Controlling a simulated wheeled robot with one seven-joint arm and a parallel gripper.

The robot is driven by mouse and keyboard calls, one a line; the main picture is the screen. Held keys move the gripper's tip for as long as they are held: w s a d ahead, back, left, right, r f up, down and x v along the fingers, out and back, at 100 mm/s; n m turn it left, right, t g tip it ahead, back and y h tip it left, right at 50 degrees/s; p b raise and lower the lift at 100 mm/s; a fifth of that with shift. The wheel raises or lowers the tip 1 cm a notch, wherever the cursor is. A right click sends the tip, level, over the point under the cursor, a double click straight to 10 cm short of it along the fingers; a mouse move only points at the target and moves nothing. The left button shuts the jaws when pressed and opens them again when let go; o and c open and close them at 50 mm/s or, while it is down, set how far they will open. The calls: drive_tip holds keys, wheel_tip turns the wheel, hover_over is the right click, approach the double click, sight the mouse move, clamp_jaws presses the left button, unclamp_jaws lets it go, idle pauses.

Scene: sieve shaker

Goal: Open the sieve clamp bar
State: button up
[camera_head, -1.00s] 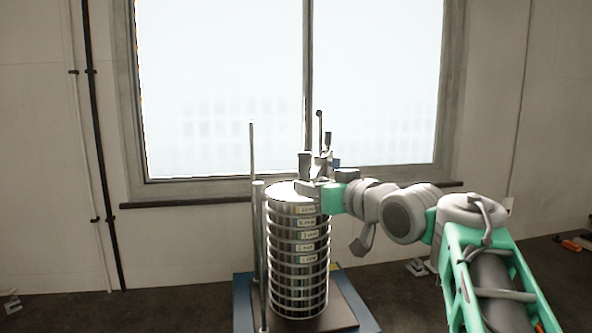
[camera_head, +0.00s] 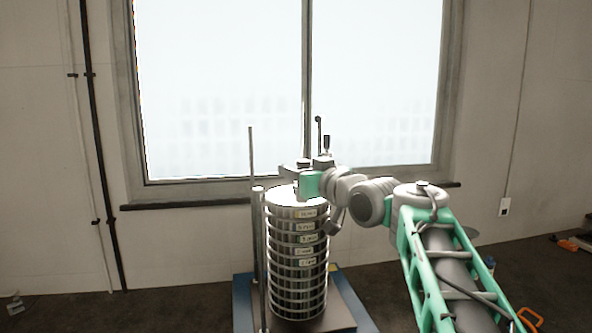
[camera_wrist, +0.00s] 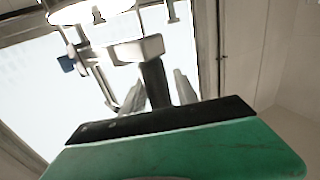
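A tall stack of round metal sieves (camera_head: 296,262) with small labels stands upright on the shaker. Slim upright rods (camera_head: 251,155) rise at its left. My gripper (camera_head: 292,172) is just above the stack's top and hides most of the clamp parts there. A dark-knobbed rod (camera_head: 318,135) and a shorter dark-topped post (camera_head: 326,148) show behind it. In the wrist view, a dark post with a pale block (camera_wrist: 135,48) stands beyond the gripper's green and black body (camera_wrist: 165,140). Which pieces there are fingers or clamp bar is unclear, and so is any contact.
The shaker's blue-edged base (camera_head: 243,300) rests on the dark floor. A window with a dark sill (camera_head: 190,201) is behind. Orange items (camera_head: 568,244) lie on the floor at the far right. The floor left of the shaker is mostly clear.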

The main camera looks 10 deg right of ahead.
clamp_jaws()
idle(1.1)
